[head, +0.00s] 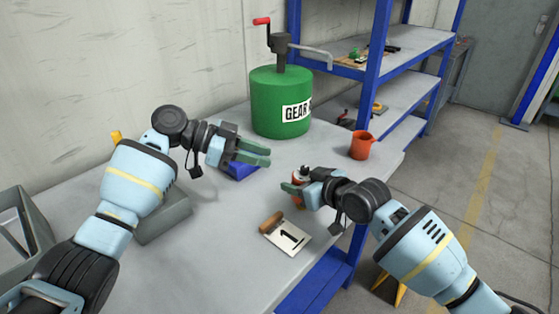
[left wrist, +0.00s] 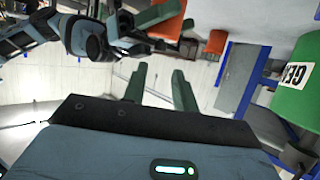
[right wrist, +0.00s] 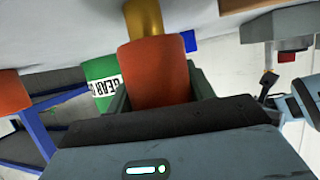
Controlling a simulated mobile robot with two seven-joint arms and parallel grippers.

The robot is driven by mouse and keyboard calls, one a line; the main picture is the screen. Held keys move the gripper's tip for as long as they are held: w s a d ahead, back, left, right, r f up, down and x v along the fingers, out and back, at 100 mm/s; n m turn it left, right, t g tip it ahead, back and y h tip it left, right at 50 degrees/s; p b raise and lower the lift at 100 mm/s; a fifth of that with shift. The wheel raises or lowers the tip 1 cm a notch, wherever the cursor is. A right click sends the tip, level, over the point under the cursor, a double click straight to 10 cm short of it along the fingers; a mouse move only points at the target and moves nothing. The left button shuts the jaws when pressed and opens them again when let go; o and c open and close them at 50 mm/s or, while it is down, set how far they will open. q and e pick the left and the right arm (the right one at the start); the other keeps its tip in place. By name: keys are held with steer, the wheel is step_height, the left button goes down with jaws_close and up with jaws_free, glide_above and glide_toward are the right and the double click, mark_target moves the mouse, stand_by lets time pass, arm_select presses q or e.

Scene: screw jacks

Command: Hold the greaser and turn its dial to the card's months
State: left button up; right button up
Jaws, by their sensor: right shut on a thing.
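The greaser is an orange-red cylinder (right wrist: 155,75) with a gold-coloured part beyond it in the right wrist view. My right gripper (head: 296,190) is shut around its body, low over the table. In the head view, the greaser is mostly hidden by the gripper; a whitish and red end (head: 299,175) shows. It also shows in the left wrist view (left wrist: 160,18). The dial's setting is unreadable. My left gripper (head: 268,153) is open and empty, up and left of the greaser, its fingers pointing right. The white card (head: 288,240) reads 1 and has a brown block at its edge.
A green drum (head: 272,100) marked GEAR with a crank pump stands behind. A blue item (head: 240,171) lies below my left gripper. A grey bin (head: 165,220) is at left. Blue shelving (head: 375,70) stands behind right.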

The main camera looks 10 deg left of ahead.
arm_select(q)
steer(key=shift+v, duration=1.8)
arm_select(e)
steer(key=o, duration=1.2)
steer(key=shift+o, duration=0.2)
steer(key=shift+d, duration=0.1)
